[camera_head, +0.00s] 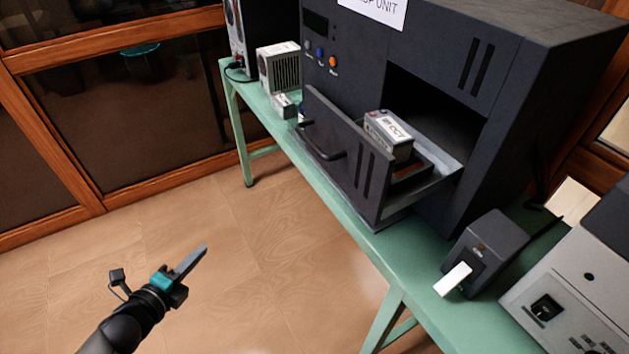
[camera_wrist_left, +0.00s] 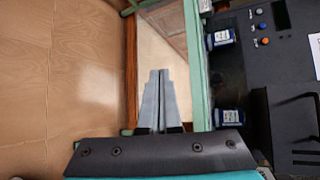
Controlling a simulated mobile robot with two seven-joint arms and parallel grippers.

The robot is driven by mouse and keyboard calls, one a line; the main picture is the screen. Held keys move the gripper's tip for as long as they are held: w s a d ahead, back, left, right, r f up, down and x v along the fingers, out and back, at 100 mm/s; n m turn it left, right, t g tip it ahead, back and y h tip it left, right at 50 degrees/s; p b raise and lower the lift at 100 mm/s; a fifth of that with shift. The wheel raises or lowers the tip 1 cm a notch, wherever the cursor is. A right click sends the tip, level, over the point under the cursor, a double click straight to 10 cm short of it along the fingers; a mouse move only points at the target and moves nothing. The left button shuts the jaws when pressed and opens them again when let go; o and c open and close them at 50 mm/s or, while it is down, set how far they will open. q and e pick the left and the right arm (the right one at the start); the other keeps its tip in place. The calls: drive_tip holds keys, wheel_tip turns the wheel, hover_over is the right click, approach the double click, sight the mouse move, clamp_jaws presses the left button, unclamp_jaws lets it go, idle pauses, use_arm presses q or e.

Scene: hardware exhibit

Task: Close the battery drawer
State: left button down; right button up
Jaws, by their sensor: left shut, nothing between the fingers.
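The battery drawer (camera_head: 345,150) is pulled out from the front of a dark grey unit (camera_head: 480,50). It has a dark front panel with a black bar handle. A grey battery (camera_head: 389,135) with a white label stands inside the drawer. My left gripper (camera_head: 203,250) is shut and empty, over the floor to the left of the table and apart from the drawer. In the left wrist view its fingers (camera_wrist_left: 160,92) are together, and part of the drawer (camera_wrist_left: 262,122) shows at the right edge. My right gripper is not in view.
The unit stands on a green table (camera_head: 345,203). A small dark box with a white tag (camera_head: 485,250) and a grey device (camera_head: 575,280) are at the near right. A beige ribbed box (camera_head: 280,67) and small batteries sit behind the drawer. The floor (camera_head: 235,225) left of the table is clear.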

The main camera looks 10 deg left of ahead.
use_arm(q)
drive_tip(key=s+d+r+m+g+h+b, duration=0.1)
drive_tip(key=s+d+r+m+g+h, duration=0.1)
drive_tip(key=d+r+m+h, duration=0.75)
drive_tip(key=s+d+r+m+g+h+b, duration=0.15)
drive_tip(key=d+r+m, duration=0.45)
drive_tip(key=r+m, duration=0.75)
drive_tip(key=p, duration=0.2)
approach(347, 170)
drive_tip(key=w, duration=0.1)
drive_tip(key=shift+h, duration=0.3)
drive_tip(key=x, duration=0.2)
drive_tip(key=p+x, duration=0.1)
drive_tip(key=x, duration=0.1)
drive_tip(key=shift+d+f+p, duration=0.1)
drive_tip(key=shift+d+p, duration=0.2)
drive_tip(key=shift+d, duration=0.15)
drive_tip(key=shift+w+d, duration=0.2)
drive_tip(key=shift+d, duration=0.1)
drive_tip(key=shift+w+d+f, duration=0.15)
drive_tip(key=shift+w+d, duration=0.1)
drive_tip(key=shift+d, duration=0.1)
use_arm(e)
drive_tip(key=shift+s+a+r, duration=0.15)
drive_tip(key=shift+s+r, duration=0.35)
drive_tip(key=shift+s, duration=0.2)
